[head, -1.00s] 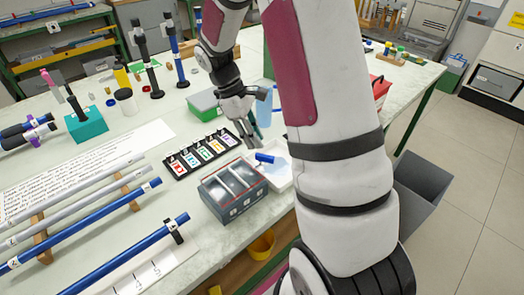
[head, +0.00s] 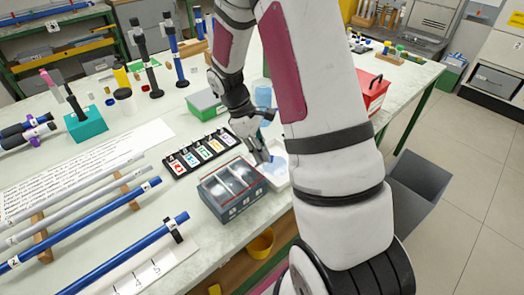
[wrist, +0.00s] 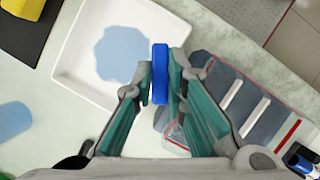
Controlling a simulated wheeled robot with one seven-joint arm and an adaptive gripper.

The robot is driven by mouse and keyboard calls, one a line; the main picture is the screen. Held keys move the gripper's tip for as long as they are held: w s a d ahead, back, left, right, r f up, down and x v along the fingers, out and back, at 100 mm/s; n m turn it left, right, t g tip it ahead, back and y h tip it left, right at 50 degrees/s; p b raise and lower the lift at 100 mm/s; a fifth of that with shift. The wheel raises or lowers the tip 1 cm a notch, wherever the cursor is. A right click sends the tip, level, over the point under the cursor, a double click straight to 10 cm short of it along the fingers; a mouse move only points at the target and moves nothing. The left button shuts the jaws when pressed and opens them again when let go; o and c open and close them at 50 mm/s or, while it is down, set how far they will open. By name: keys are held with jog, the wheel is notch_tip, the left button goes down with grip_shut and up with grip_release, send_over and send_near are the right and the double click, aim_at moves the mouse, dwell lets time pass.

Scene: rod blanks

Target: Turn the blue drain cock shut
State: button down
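The blue drain cock (wrist: 160,73) shows in the wrist view as a narrow blue handle, standing upright in the picture between my fingertips. My gripper (wrist: 160,82) has its grey fingertips close against both sides of the handle, with no clear gap. In the head view my gripper (head: 262,157) points down beside the grey compartment box, and its fingers hide the cock. A white tray (wrist: 68,68) with a light blue puddle (wrist: 122,53) lies below and beside the handle. The cock's body and outlet are hidden.
The grey compartment box (head: 222,207) stands close to my gripper. A black strip with numbered coloured labels (head: 172,166), a green box (head: 202,104) and a red box (head: 374,92) are nearby. Blue and grey rods (head: 90,221) lie at left.

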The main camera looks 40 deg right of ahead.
jog(key=shift+a+m+g+y, duration=0.15)
jog(key=shift+m+y, duration=0.4)
jog(key=shift+m, duration=0.95)
jog(key=shift+m+g+y, duration=0.15)
jog(key=shift+m+y, duration=0.4)
jog(key=shift+m, duration=0.95)
jog(key=c, duration=1.9)
grip_release()
jog(key=v, duration=1.2)
